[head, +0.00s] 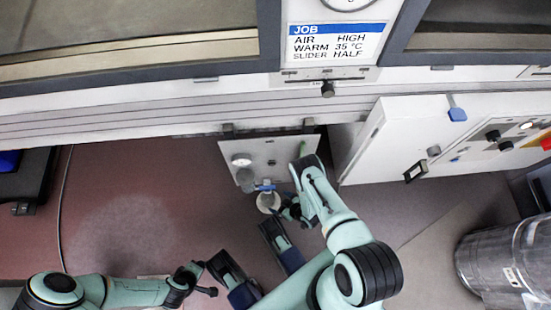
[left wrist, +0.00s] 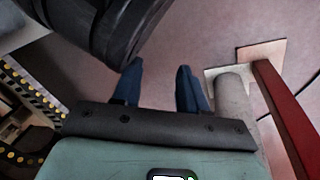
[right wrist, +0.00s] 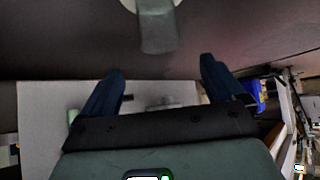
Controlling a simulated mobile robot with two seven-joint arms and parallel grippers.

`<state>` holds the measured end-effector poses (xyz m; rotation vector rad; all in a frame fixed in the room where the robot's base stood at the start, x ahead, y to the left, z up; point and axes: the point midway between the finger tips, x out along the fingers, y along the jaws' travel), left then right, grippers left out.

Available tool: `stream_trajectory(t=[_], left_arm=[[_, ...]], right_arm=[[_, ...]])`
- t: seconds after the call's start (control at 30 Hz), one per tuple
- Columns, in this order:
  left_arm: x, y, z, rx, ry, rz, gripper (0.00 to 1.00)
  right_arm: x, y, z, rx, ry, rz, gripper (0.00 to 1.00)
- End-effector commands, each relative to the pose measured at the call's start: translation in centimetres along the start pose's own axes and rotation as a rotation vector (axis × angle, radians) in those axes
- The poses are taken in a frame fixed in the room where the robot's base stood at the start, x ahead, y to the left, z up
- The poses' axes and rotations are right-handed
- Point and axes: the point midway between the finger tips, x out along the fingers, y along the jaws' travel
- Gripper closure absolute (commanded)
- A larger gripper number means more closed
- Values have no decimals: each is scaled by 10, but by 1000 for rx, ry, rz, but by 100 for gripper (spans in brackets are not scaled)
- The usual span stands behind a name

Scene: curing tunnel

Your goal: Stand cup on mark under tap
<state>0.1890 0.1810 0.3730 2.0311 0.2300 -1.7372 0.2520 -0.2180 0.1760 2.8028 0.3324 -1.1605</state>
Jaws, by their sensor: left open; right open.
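A small grey cup (head: 268,199) shows on a pale round mark (head: 268,208) below the blue-handled tap (head: 265,187) of a white panel. In the right wrist view the grey-green cup (right wrist: 157,32) is beyond my fingertips, between their lines, with the white mark (right wrist: 138,4) at its far end. My right gripper (head: 287,212) is open, just to the right of the cup and apart from it; it also shows in the right wrist view (right wrist: 162,75). My left gripper (head: 204,278) is open and empty at the lower left, far from the cup; it also shows in the left wrist view (left wrist: 157,75).
The white panel (head: 265,151) with a round gauge stands behind the cup. A white control cabinet (head: 400,145) is to the right, and a metal drum (head: 505,255) at the lower right. The reddish surface (head: 140,205) left of the cup is mostly clear, crossed by a thin cable.

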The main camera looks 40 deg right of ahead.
Motion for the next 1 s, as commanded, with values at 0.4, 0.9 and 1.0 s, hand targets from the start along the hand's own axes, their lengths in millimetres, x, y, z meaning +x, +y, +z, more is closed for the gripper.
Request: stream_trajectory(t=[0.4,0.9,1.0], left_arm=[[-16,17,-21,17,69,31,57],[-15,17,-20,16,67,30,57],[-15,17,-20,16,66,30,57]], right_arm=[[-28,0,1,0,0,0,5],[-27,0,1,0,-1,0,5],[-27,0,1,0,-1,0,5]])
